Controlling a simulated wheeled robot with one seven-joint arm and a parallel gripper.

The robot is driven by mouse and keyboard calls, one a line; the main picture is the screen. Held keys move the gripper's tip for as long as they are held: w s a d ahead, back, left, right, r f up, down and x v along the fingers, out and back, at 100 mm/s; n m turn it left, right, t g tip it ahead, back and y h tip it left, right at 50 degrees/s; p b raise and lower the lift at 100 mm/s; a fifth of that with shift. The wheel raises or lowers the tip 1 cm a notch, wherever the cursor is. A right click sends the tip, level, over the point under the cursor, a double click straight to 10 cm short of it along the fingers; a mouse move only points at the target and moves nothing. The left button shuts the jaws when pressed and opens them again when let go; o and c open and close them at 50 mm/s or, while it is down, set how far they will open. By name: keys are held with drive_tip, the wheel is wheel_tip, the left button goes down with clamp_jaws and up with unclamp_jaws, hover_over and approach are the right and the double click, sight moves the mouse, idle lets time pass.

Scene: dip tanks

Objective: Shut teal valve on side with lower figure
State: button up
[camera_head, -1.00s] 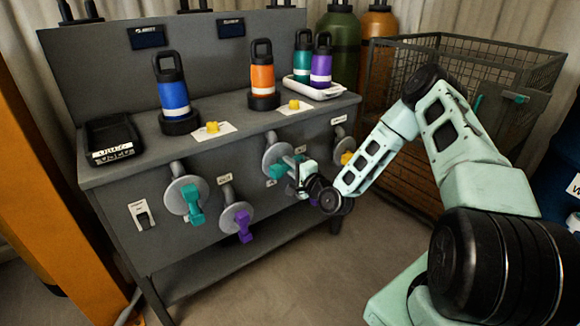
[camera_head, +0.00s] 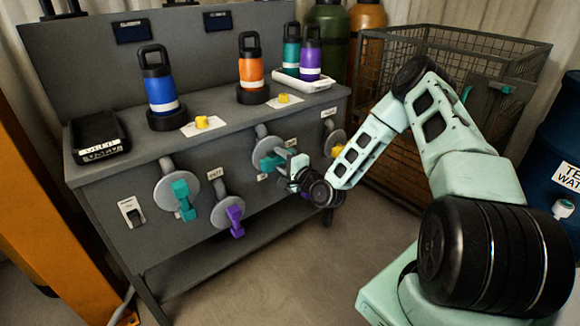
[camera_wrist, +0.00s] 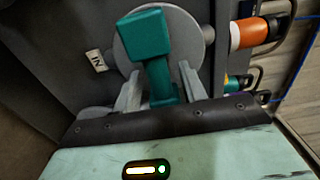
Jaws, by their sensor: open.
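The right teal valve (camera_head: 271,162) is on the bench front, with a teal lever on a round grey plate. My gripper (camera_head: 287,172) is right at it. In the wrist view the teal lever (camera_wrist: 148,48) stands up between the open fingers of my gripper (camera_wrist: 160,82); contact cannot be told. A label beside it reads IN. The left teal valve (camera_head: 183,197) hangs free on its own grey plate. Two small dark displays, left (camera_head: 132,31) and right (camera_head: 217,21), are on the back panel; their figures are too small to read.
A purple valve (camera_head: 234,216) and a yellow valve (camera_head: 337,150) are also on the bench front. Blue (camera_head: 160,92) and orange (camera_head: 252,70) bottles stand on top. A wire cage (camera_head: 440,60) stands right of the bench, behind my arm. Floor in front is clear.

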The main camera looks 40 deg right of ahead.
drive_tip(key=s, duration=1.7)
drive_tip(key=shift+s+d, duration=0.15)
drive_tip(key=shift+d, duration=0.15)
